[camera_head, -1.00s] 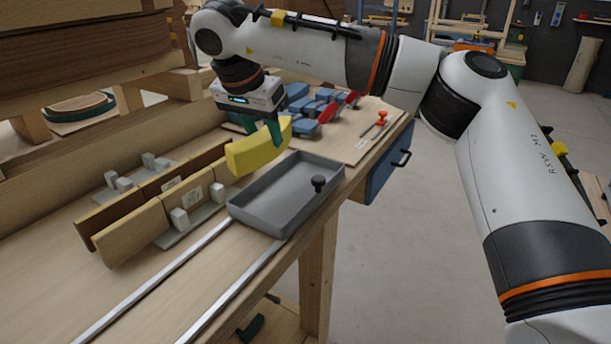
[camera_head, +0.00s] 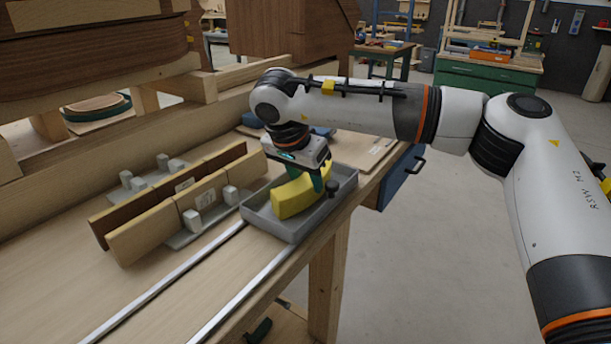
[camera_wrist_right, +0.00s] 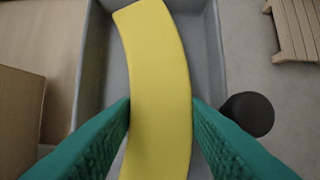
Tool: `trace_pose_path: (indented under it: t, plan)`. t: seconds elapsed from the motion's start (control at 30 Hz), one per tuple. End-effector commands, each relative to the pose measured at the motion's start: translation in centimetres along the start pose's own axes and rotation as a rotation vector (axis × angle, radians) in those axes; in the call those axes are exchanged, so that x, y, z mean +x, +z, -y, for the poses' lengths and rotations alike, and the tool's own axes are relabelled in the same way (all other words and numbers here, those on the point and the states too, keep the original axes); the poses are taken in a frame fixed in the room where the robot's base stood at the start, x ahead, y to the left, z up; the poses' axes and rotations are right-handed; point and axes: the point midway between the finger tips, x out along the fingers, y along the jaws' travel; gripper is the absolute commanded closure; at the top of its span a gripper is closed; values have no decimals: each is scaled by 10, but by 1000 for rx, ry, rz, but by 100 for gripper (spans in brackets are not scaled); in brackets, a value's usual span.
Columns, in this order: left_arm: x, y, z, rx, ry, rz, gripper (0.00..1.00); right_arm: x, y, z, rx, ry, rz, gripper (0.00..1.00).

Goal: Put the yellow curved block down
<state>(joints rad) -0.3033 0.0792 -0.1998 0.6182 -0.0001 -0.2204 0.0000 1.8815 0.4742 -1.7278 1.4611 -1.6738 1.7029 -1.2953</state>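The yellow curved block (camera_head: 294,199) is inside the outline of the grey tray (camera_head: 268,221) in the head view. I cannot tell whether its underside touches the tray floor. My right gripper (camera_head: 303,182) is above the tray with its green fingers on both sides of the block. In the right wrist view, the block (camera_wrist_right: 160,80) runs lengthwise between the fingertips (camera_wrist_right: 160,102), which press against its two long sides. The tray walls (camera_wrist_right: 92,55) show on either side of it. My left gripper is in neither view.
A black knob (camera_head: 332,188) stands at the tray's right side. Two metal rails (camera_head: 220,310) run toward the front. Wooden form boards (camera_head: 150,228) with grey clamps stand left of the tray. A blue drawer (camera_head: 400,180) hangs at the bench's right edge.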

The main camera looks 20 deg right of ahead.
Motion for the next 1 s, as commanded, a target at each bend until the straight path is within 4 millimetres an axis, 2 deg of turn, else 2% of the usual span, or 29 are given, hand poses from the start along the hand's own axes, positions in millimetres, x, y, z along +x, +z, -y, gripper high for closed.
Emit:
trace_pose_path:
  t: [0.3,0.47,0.8,1.0]
  plan:
    - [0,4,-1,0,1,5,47,0,0,0,0,-1,-1,52]
    - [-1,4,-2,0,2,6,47,-12,2,0,1,2,1,52]
    - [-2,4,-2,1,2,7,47,-82,2,-1,1,2,1,52]
    - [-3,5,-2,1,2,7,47,-113,2,-1,1,1,1,52]
